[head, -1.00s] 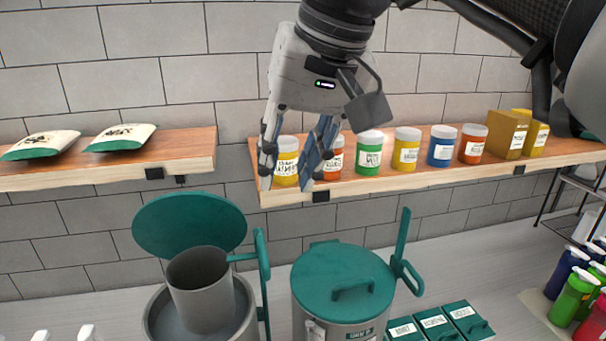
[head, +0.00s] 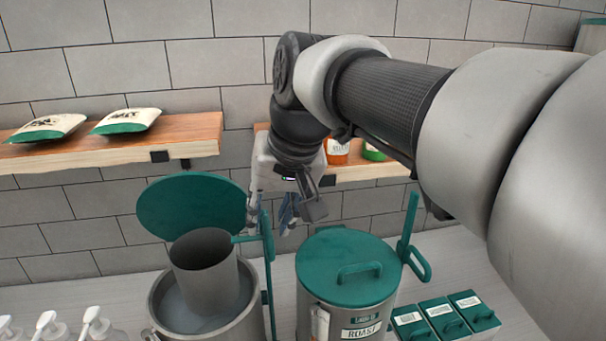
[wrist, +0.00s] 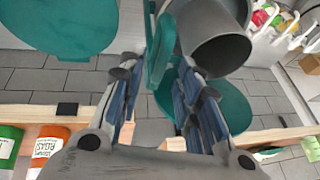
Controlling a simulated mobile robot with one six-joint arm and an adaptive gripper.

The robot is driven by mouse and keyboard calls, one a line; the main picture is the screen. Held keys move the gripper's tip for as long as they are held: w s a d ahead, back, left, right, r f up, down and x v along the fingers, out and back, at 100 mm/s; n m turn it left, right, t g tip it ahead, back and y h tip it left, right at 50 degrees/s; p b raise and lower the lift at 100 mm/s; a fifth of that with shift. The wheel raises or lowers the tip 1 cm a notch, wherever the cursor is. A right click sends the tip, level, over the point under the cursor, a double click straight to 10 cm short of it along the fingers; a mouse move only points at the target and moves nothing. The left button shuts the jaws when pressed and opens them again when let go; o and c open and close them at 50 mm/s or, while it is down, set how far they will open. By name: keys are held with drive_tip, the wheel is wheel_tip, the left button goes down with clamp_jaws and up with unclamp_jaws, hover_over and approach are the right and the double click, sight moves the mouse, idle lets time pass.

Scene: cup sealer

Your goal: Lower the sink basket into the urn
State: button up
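The grey cylindrical basket (head: 207,285) with a short teal handle (head: 243,239) stands partly inside the open grey urn (head: 160,315), its upper part above the rim. The urn's round teal lid (head: 190,210) is raised behind it. The basket also shows in the wrist view (wrist: 222,52). My gripper (head: 270,230) is open and empty, just right of the basket near the handle end and the upright teal lever (head: 268,262). In the wrist view my two fingers (wrist: 160,98) are apart, with a teal bar (wrist: 160,48) ahead between them. Contact cannot be told.
A closed urn with a teal lid (head: 345,265) stands close on the right, with its own upright lever (head: 408,235). Teal boxes (head: 440,318) are right of it. White pump bottles (head: 95,322) stand at the left. Wall shelves (head: 190,140) with bags and jars are behind.

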drive_tip(key=shift+w+f, duration=0.1)
drive_tip(key=shift+f, duration=0.2)
drive_tip(key=shift+c, duration=0.2)
clamp_jaws()
idle(0.4)
